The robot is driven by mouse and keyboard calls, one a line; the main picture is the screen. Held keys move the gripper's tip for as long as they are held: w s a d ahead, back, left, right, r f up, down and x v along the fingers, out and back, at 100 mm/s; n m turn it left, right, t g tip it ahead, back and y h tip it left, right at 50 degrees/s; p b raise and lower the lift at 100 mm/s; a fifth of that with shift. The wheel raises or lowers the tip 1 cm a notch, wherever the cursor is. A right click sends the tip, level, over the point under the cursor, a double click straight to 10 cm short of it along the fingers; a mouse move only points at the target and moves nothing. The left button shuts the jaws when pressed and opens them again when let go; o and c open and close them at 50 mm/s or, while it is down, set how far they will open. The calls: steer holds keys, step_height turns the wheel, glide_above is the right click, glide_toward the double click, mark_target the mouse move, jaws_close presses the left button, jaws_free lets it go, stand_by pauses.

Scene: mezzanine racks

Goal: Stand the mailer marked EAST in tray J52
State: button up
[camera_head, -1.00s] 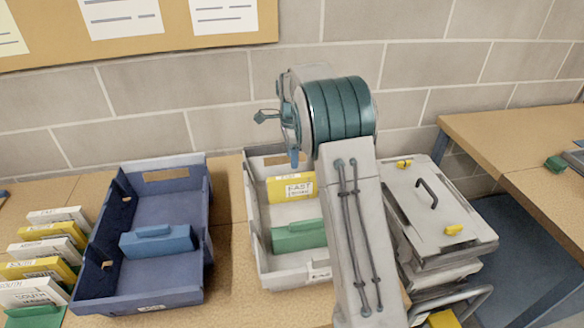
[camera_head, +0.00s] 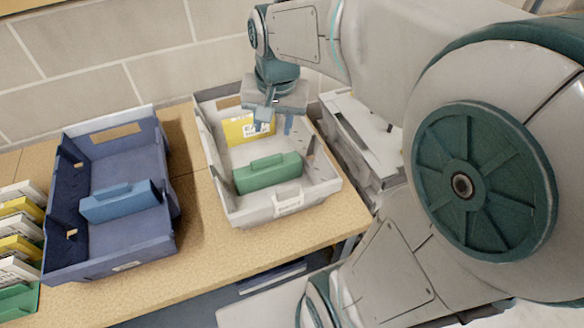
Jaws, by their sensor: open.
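The yellow mailer (camera_head: 238,131) with a white label is in the pale grey tray (camera_head: 216,170), towards its back and behind a green divider block (camera_head: 268,172). Its label is partly covered now; it read EAST in the earlier view. My gripper (camera_head: 275,121) is open, pointing down over the back of the grey tray, with its fingers at the mailer's right end. I cannot tell whether they touch it. A dark blue tray (camera_head: 162,195) stands to the left with a blue divider block (camera_head: 118,201) in it. Neither tray's front tag is readable, so I cannot tell which is J52.
Several white and yellow mailers (camera_head: 18,225) stand in a row at the far left, by a green block (camera_head: 18,301). A grey lidded case (camera_head: 365,135) is right of the grey tray, partly behind my arm. The bench front (camera_head: 215,262) is clear.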

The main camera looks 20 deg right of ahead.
steer(key=s+f+n, duration=0.3)
steer(key=s+n, duration=0.2)
steer(key=s, duration=0.5)
steer(key=shift+s+a+t, duration=0.15)
steer(key=shift+s+t, duration=0.15)
steer(key=shift+t, duration=0.1)
